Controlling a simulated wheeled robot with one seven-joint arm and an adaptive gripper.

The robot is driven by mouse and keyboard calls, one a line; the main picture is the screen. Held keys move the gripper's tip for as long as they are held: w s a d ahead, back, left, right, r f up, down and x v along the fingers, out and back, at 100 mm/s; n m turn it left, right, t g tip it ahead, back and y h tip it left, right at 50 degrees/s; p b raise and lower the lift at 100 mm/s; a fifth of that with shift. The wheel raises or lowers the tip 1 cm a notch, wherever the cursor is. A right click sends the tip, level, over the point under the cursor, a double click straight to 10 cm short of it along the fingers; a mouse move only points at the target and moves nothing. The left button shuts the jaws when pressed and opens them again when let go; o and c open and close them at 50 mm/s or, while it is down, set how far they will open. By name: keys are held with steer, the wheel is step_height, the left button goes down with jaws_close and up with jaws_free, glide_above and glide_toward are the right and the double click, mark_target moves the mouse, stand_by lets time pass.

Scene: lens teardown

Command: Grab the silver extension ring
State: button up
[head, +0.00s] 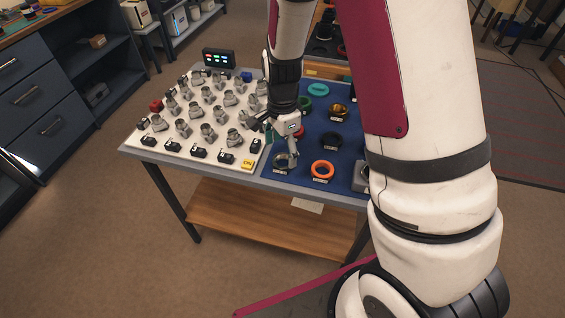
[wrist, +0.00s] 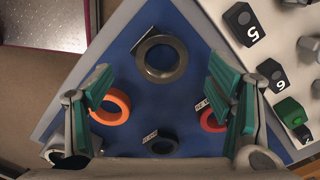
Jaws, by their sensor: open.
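The silver extension ring (wrist: 178,70) is a grey metallic ring lying flat on the blue mat (wrist: 205,35). In the head view the ring (head: 279,163) is near the mat's front edge, partly hidden by a finger. My gripper (head: 279,142) is above the mat, pointing down and open. In the wrist view my gripper (wrist: 163,82) shows its two green-padded fingers wide apart. The ring is beyond the fingertips, roughly centred between them, and nothing is held.
An orange ring (wrist: 124,107), a red ring (wrist: 211,123) and a dark ring (wrist: 160,154) lie close by on the mat. A white board (head: 200,142) with several grey fittings and numbered black blocks stands to the left in the head view.

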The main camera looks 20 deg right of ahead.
mark_target(282, 160)
step_height(282, 160, down, 4)
steer(key=shift+w+f, duration=0.1)
steer(key=shift+w, duration=0.05)
steer(key=c, duration=1.2)
steer(key=shift+o, duration=0.2)
